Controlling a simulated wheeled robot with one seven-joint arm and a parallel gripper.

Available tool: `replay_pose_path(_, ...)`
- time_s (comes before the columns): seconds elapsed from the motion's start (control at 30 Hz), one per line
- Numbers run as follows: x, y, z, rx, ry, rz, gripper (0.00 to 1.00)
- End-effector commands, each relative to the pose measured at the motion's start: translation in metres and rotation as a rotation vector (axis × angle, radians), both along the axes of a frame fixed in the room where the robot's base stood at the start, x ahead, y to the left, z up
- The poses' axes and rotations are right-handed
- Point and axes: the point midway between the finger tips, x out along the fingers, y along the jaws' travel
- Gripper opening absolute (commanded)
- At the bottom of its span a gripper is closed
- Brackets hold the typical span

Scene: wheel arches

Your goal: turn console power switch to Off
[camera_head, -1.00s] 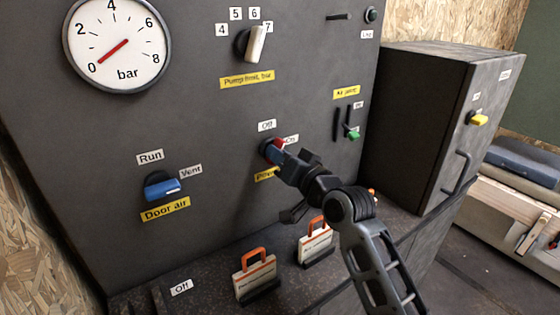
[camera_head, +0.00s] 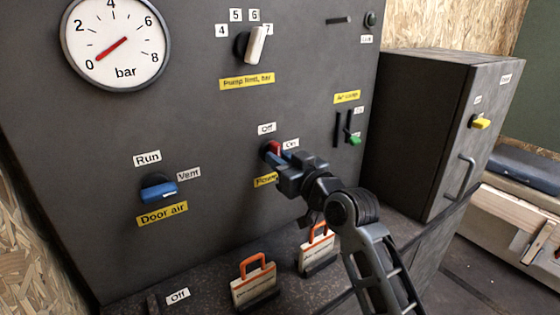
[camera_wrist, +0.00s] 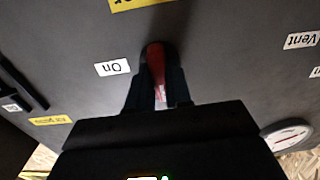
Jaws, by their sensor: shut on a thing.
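The power switch is a red handle (camera_head: 274,147) on the dark console front, above a yellow label partly hidden by my gripper. An "Off" label (camera_head: 267,128) sits above it and an "On" label (camera_head: 291,144) to its right. My gripper (camera_head: 277,158) reaches in from the lower right and is shut on the handle. In the wrist view the red handle (camera_wrist: 156,68) stands between the two fingers, running roughly up and down, with a pale mark at its lower end. The "On" label (camera_wrist: 114,69) shows left of it; "Off" is hidden there.
A blue door air knob (camera_head: 159,190) is to the left, a white pump limit knob (camera_head: 256,45) above, and a green lever (camera_head: 352,140) to the right.

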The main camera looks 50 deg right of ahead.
Motion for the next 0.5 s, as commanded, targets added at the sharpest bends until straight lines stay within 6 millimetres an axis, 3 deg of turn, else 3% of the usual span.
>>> replay_pose_path(0.37,0.0014,0.0004,0.0004,-0.007,0.001,0.001,0.00)
replay_pose_path(0.4,0.0014,0.0004,0.0004,-0.007,0.001,0.001,0.20)
replay_pose_path(0.5,0.0014,0.0005,0.0004,-0.006,0.001,0.001,0.30)
